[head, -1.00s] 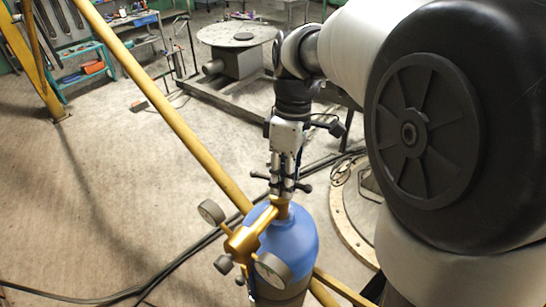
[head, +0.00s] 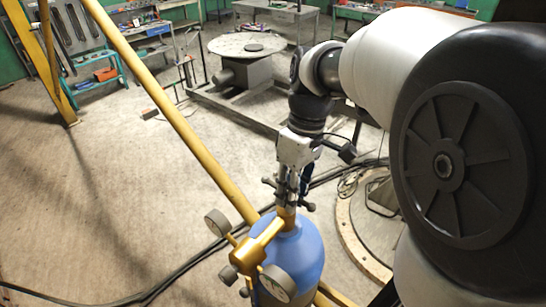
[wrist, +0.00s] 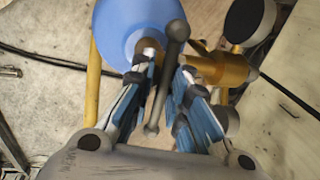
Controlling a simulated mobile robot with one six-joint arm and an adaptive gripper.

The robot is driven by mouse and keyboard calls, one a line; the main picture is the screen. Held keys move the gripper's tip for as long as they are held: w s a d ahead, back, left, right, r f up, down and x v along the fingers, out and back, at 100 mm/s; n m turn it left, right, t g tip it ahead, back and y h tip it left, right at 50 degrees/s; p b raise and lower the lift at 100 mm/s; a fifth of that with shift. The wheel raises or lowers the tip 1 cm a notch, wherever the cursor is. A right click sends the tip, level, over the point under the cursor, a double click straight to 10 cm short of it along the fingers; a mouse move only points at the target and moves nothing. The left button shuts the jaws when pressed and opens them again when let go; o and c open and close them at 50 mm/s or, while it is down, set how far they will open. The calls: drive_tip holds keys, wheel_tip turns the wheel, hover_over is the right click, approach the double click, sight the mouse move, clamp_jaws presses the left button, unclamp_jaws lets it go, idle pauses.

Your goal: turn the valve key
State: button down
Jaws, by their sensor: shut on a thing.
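The valve key is a dark bar with rounded ends (wrist: 176,32); its knobbed end shows in the head view (head: 268,182). It sits at the top of a blue gas cylinder (head: 307,250), by the brass valve (wrist: 148,44). My gripper (wrist: 165,85) points down at it, with its blue-sided fingers on either side of the bar, shut on it. The bar crosses between the fingers, and both ends stick out. In the head view my gripper (head: 288,190) hides the middle of the key.
A brass regulator (head: 258,245) with gauges (head: 217,222) juts out beside the valve. A yellow pole (head: 180,118) slants past the cylinder. Black cables (head: 150,290) lie on the floor. A round-topped table (head: 240,45) and benches stand behind.

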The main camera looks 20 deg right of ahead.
drive_tip(key=c, duration=1.9)
unclamp_jaws()
drive_tip(key=shift+s+a, duration=0.15)
drive_tip(key=shift+o, duration=1)
drive_tip(key=shift+s+a, duration=0.1)
drive_tip(key=shift+a, duration=0.05)
drive_tip(key=shift+w+d+r, duration=0.2)
drive_tip(key=shift+r, duration=0.1)
wheel_tip(320, 180, up, 11)
drive_tip(key=w+d, duration=0.1)
drive_tip(key=shift+d, duration=0.35)
drive_tip(key=shift+r, duration=0.1)
